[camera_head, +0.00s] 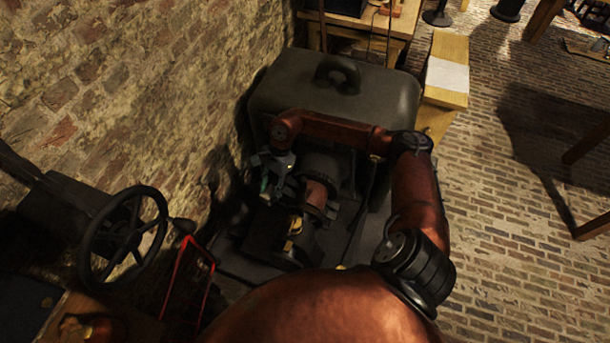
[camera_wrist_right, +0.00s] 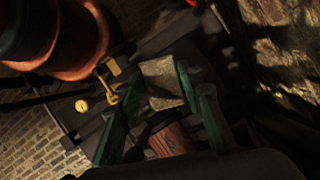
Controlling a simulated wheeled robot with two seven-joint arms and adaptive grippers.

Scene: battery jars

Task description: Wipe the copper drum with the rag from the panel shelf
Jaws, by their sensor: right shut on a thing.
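The copper drum (camera_head: 317,194) is a short reddish cylinder set in the dark machine, in the middle of the head view. In the right wrist view the drum (camera_wrist_right: 171,138) shows at the bottom centre, partly hidden by the gripper. My right gripper (camera_head: 268,184) is just left of the drum in the head view. In the right wrist view its green fingers (camera_wrist_right: 160,88) are shut on a pale beige patch, which looks like the rag (camera_wrist_right: 163,80). I cannot tell whether the rag touches the drum. My left gripper is not in view.
The machine's large dark housing (camera_head: 335,92) with a handle stands behind the drum. A black handwheel (camera_head: 124,235) and a red frame (camera_head: 187,262) are at the left, near the brick wall (camera_head: 130,90). A wooden bench (camera_head: 448,68) stands behind right. The brick floor at right is mostly open.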

